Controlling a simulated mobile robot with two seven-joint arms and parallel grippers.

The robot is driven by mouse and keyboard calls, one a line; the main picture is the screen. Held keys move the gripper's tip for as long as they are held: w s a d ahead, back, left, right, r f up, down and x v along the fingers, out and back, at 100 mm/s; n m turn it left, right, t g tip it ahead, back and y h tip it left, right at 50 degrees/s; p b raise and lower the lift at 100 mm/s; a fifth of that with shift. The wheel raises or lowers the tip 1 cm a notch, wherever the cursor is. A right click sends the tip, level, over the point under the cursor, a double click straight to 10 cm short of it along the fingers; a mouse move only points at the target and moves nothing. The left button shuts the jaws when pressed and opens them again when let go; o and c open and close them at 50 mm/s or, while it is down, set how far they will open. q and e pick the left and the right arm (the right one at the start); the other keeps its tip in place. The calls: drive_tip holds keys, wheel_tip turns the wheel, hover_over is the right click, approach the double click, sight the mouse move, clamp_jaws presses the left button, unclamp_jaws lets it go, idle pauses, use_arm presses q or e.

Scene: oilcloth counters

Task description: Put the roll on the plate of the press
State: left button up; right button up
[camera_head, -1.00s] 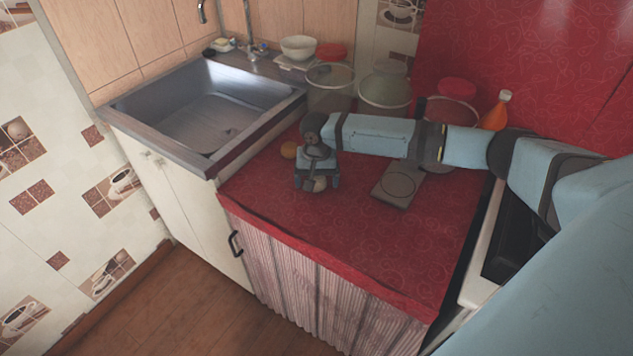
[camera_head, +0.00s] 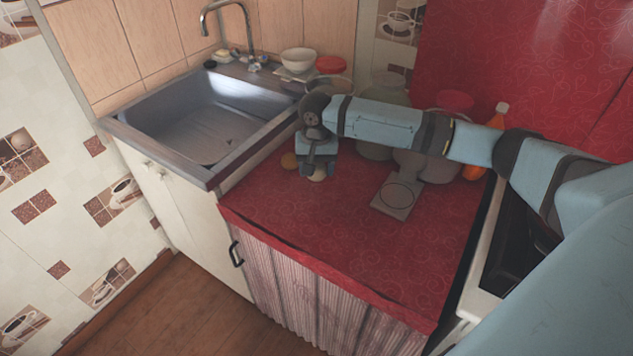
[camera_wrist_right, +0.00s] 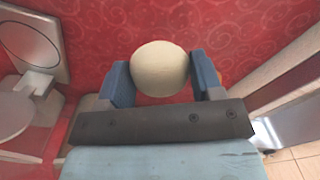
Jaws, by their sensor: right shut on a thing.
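The roll, a pale, rounded bun, is between the fingers of my right gripper (camera_wrist_right: 160,78) in the right wrist view (camera_wrist_right: 160,66). In the head view only a small pale part of the roll (camera_head: 318,175) shows below my right gripper (camera_head: 318,172). The gripper is shut on it, over the red counter near the sink. The press is a grey flat device with a round ringed plate (camera_head: 396,195), to the right of the gripper. The press also shows at the upper left of the right wrist view (camera_wrist_right: 33,35). My left gripper is not in view.
Jars with red lids (camera_head: 455,101) and an orange bottle (camera_head: 485,150) stand along the back, partly behind my arm. The red counter (camera_head: 335,230) is clear in front.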

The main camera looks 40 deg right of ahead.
wheel_tip(320, 180, up, 11)
drive_tip(key=p, duration=0.1)
drive_tip(key=a+f+n, duration=0.2)
drive_tip(key=a+n, duration=0.5)
drive_tip(key=a, duration=0.5)
use_arm(q)
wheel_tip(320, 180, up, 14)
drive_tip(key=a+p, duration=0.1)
drive_tip(key=p, duration=1.5)
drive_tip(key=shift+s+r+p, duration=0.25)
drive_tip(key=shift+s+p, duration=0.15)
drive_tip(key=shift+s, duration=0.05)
use_arm(e)
drive_tip(key=s+r, duration=1.1)
drive_tip(key=r, duration=0.2)
drive_tip(key=shift+a+r, duration=0.15)
drive_tip(key=shift+a, duration=0.1)
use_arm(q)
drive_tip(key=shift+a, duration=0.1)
use_arm(e)
drive_tip(key=shift+w, duration=0.1)
